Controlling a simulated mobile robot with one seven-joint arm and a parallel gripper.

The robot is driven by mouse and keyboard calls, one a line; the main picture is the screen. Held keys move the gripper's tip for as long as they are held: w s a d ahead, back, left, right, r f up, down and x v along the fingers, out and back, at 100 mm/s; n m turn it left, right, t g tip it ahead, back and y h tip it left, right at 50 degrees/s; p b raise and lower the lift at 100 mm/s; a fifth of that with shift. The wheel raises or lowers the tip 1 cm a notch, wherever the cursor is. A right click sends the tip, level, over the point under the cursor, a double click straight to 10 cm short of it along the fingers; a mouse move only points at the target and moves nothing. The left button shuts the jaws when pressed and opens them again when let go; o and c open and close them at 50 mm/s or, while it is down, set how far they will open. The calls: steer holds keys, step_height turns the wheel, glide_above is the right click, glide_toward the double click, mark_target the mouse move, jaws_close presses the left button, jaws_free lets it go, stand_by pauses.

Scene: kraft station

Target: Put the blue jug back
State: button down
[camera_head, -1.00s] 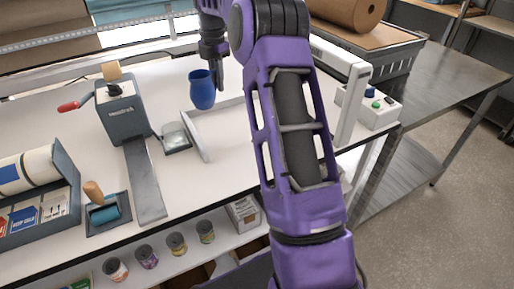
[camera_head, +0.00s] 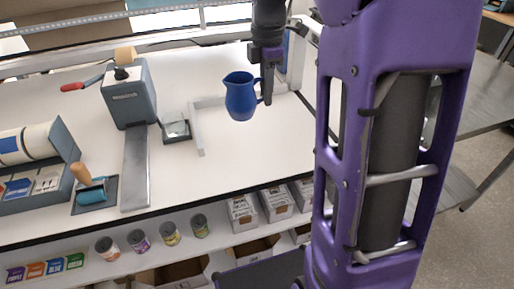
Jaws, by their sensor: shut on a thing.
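The blue jug (camera_head: 241,98) is in the head view, upright, with its spout to the left and its handle to the right. My gripper (camera_head: 267,88) points down at the jug's right side and is shut on it at the handle. The jug shows in front of the white bracket-shaped frame on the white table. I cannot tell whether its base touches the table or hangs just above it. The exact finger contact on the handle is small and partly hidden.
A grey press with a red handle (camera_head: 128,95) stands to the left, beside a small glass-topped square (camera_head: 176,129). A roller tool (camera_head: 91,191) and a grey case lie further left. The white table (camera_head: 250,160) is clear in front. Cans and boxes fill the shelf below.

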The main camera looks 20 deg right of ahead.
steer(key=f, duration=0.3)
steer(key=s+f+b, duration=0.1)
steer(key=f, duration=0.6)
steer(key=shift+s+d, duration=0.25)
steer(key=shift+f, duration=0.1)
steer(key=shift+f+b, duration=0.15)
steer(key=shift+b, duration=0.2)
steer(key=c, duration=0.9)
jaws_free()
steer(key=shift+o, duration=0.2)
step_height(320, 180, up, 12)
steer(key=p, duration=0.2)
steer(key=shift+r, duration=0.2)
